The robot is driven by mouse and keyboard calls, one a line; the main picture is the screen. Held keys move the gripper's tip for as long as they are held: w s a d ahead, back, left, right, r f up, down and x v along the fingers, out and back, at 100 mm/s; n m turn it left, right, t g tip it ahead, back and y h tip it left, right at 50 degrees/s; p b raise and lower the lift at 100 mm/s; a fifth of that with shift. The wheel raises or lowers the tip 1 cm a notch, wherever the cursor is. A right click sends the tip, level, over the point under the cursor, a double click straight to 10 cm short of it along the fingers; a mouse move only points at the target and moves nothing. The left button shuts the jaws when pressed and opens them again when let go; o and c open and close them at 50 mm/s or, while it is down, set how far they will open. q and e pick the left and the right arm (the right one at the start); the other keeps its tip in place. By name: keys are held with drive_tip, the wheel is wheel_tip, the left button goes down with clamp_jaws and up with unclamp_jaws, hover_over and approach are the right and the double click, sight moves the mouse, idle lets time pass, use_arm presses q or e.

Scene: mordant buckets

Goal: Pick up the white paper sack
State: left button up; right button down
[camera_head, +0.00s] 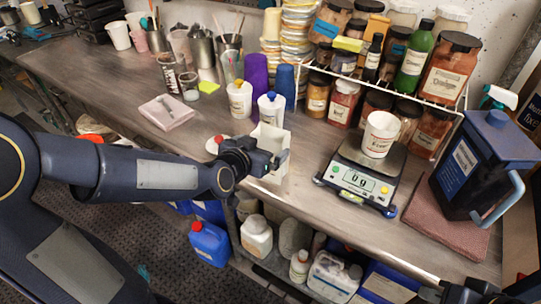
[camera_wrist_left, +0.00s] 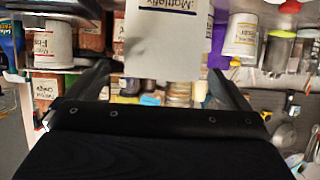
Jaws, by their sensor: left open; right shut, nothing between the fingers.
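The white paper sack (camera_head: 272,135) stands near the front edge of the workbench, partly hidden behind my left gripper (camera_head: 276,160). In the left wrist view the sack (camera_wrist_left: 166,42) shows upside down with a dark printed label, ahead of the two spread fingers and between them in the picture. My left gripper is open with nothing held. I cannot tell whether the fingers reach around the sack. At the bottom right of the head view, the dark end of my right gripper (camera_head: 458,292) shows only in part; it is shut and empty, away from the sack.
A dark blue jug (camera_head: 478,165) stands farther right. A folded pink cloth (camera_head: 167,111) lies left. Containers fill a shelf below.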

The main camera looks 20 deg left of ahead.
sight(275, 135)
use_arm(q)
drive_tip(key=x, duration=0.5)
drive_tip(key=p+x, duration=0.1)
drive_tip(key=x, duration=0.2)
drive_tip(key=shift+w+a+r, duration=0.1)
drive_tip(key=shift+w+r, duration=0.1)
drive_tip(key=shift+r, duration=0.05)
drive_tip(key=shift+r, duration=0.1)
drive_tip(key=c, duration=1.4)
